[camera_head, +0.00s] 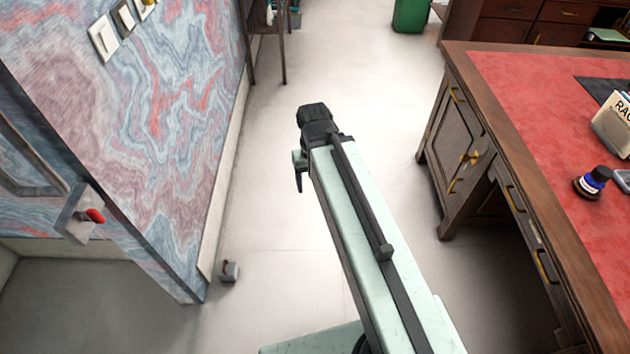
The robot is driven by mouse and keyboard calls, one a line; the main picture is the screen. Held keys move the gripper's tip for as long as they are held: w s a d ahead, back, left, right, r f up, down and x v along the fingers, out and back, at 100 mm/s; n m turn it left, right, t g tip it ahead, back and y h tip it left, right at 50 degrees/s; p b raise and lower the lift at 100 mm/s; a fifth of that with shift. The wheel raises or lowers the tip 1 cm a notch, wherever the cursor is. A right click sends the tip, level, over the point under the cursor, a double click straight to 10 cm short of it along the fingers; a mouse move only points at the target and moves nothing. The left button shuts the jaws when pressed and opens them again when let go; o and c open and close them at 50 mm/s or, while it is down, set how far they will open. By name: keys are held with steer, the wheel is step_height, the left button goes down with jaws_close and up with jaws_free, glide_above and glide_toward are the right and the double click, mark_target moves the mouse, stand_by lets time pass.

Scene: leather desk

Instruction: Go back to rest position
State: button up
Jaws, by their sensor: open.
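My arm stretches from the bottom of the head view toward the middle, over the pale floor. My gripper (299,178) is at its far end, small and partly hidden behind the arm's black tip. A dark finger points down there, and the jaws are open. Nothing is seen in them. The gripper is over open floor, apart from the desk and the wall.
A wooden desk (448,150) with a red leather top stands at right, bearing an ink bottle (592,182) and a box (613,124). A marbled wall (150,110) is at left, with a small object (229,271) at its foot. A green bin (410,14) stands far back. Floor between is clear.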

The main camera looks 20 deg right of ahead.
step_height(320, 180, up, 10)
steer(key=p, duration=0.9)
steer(key=shift+f+p, duration=0.15)
steer(key=shift+p, duration=0.2)
